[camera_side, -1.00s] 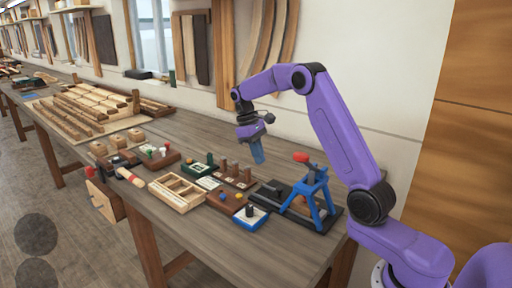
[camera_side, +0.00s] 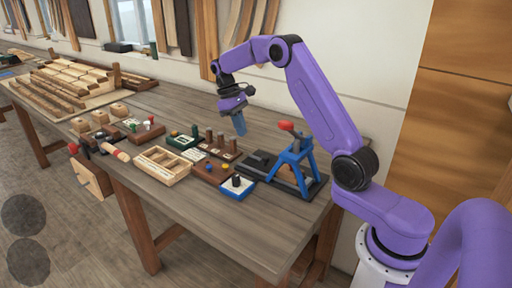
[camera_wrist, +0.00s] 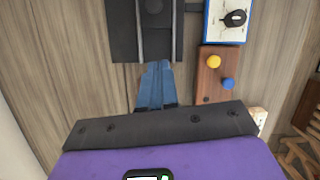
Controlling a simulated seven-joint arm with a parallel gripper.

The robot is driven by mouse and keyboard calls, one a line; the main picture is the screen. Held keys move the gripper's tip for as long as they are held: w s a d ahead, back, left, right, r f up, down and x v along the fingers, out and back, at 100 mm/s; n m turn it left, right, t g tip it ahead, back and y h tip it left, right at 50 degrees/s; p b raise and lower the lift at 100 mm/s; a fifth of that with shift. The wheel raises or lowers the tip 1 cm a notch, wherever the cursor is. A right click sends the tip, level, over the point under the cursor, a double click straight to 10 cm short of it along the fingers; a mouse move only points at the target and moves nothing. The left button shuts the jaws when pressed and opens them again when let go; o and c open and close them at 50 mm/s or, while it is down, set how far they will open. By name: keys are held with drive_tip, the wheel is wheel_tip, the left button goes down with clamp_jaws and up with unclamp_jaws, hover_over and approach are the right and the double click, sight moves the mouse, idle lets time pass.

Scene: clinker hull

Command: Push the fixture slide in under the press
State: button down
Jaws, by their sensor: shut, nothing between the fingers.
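The press (camera_side: 305,169) is a blue frame with a red-knobbed lever (camera_side: 287,126), standing on a dark base toward the right end of the bench. The fixture slide (camera_side: 262,160) seems to be the dark part on the base, left of the blue frame. My gripper (camera_side: 241,132) is shut and empty, pointing down near the base's left end. Its blue fingers (camera_wrist: 156,68) overlap the base's near edge in the wrist view; contact is unclear.
A wooden compartment tray (camera_side: 162,166) lies further left. Bare bench shows in front.

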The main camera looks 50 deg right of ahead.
sight(266, 157)
drive_tip(key=x, duration=0.5)
drive_tip(key=shift+s+d+f, duration=0.1)
drive_tip(key=shift+s+f, duration=0.15)
drive_tip(key=shift+s, duration=0.35)
drive_tip(key=shift+s+d+f, duration=0.1)
drive_tip(key=shift+s+f, duration=0.15)
drive_tip(key=shift+s, duration=0.35)
drive_tip(key=shift+s+d+f, duration=0.1)
drive_tip(key=shift+s+f, duration=0.05)
drive_tip(key=shift+s, duration=0.7)
drive_tip(key=shift+s+d+f, duration=0.1)
drive_tip(key=shift+s, duration=1.35)
